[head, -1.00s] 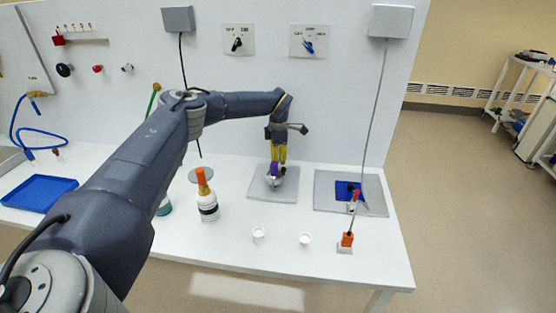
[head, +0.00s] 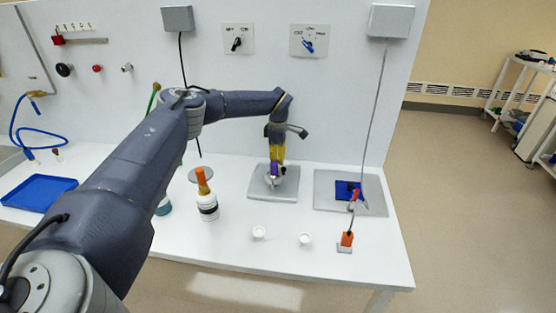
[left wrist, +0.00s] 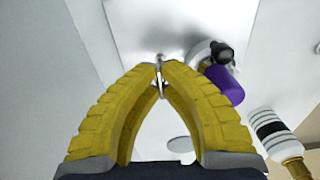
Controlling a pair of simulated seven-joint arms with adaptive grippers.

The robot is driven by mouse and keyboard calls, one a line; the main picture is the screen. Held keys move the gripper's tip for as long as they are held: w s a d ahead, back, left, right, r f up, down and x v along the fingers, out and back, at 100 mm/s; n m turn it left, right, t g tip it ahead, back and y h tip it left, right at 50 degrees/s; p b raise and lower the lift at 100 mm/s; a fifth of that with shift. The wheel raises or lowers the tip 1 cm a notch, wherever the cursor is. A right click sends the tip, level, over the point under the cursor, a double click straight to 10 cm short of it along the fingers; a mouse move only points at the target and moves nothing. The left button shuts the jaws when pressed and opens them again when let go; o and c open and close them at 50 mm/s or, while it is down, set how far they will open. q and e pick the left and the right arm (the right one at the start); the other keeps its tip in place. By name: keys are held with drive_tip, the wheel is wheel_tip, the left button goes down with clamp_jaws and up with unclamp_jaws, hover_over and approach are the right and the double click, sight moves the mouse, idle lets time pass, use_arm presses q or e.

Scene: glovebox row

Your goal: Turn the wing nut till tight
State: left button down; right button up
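My left gripper (head: 277,160) points down over a metal clamp fitting (head: 271,181) on a grey plate, with a purple part (head: 274,170) beside the fingertips. In the left wrist view, the yellow fingers (left wrist: 160,70) come together on a small shiny metal piece, which looks like the wing nut (left wrist: 160,80). The fingertips hide much of it, so I cannot tell how tight it is. The purple part (left wrist: 225,86) with a black end is just right of the fingers, apart from them. My right gripper is in neither view.
The grey plate (head: 288,194) lies on a white bench. A white bottle with an orange top (head: 208,208) stands left of it. Two small white cups (head: 259,233) are in front. Another grey plate with a blue pad (head: 346,190) and an orange-based item (head: 346,240) are at right.

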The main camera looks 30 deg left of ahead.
use_arm(q)
drive_tip(key=c, duration=1.6)
unclamp_jaws()
drive_tip(key=shift+r, duration=0.15)
wheel_tip(320, 180, up, 12)
